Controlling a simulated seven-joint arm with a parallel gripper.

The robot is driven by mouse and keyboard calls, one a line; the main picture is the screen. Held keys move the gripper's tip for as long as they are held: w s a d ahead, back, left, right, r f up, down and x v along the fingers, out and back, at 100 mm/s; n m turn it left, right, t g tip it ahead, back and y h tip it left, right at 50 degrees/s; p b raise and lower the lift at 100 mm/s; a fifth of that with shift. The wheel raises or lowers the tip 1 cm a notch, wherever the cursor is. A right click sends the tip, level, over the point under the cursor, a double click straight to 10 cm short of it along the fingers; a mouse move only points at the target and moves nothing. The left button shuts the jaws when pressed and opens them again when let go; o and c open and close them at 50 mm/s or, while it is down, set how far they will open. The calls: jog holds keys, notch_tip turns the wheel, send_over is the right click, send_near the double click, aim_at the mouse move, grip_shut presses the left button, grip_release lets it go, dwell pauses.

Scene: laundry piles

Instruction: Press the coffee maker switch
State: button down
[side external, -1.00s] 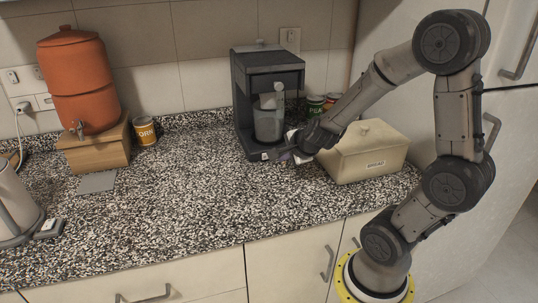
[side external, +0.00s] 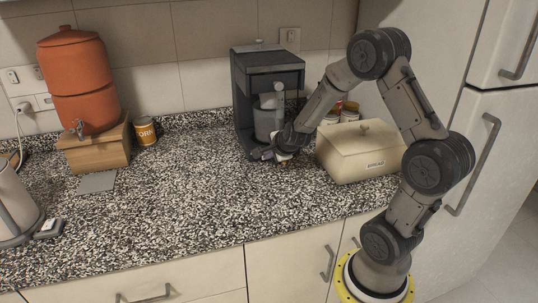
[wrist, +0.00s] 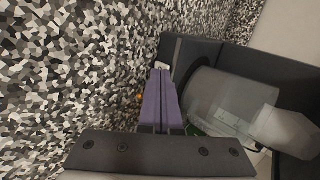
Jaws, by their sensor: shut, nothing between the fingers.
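The dark coffee maker (side external: 268,66) stands at the back of the counter with a translucent pitcher (side external: 266,124) in it. In the wrist view its dark base (wrist: 200,52) and the pitcher (wrist: 215,100) fill the right side. My gripper (side external: 264,155) is low at the front of the base. Its purple fingers (wrist: 160,74) are shut together and empty. A small white piece (wrist: 164,65), perhaps the switch, shows right at the fingertips on the base's edge. I cannot tell whether they touch. A small orange spot (wrist: 140,97) shows left of the fingers. My gripper hides the base's front in the side view.
A cream lidded box (side external: 358,158) stands close to the right of my gripper. Cans (side external: 349,112) stand behind it. An orange dispenser (side external: 78,80) on a wooden block (side external: 95,150) and a corn can (side external: 145,131) are at left. The counter (side external: 190,200) in front is clear.

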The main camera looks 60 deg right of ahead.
jog(key=shift+w+d, duration=0.15)
jog(key=shift+w, duration=0.25)
jog(key=shift+s+d, duration=0.55)
jog(key=shift+s, duration=0.15)
jog(key=shift+a, duration=0.1)
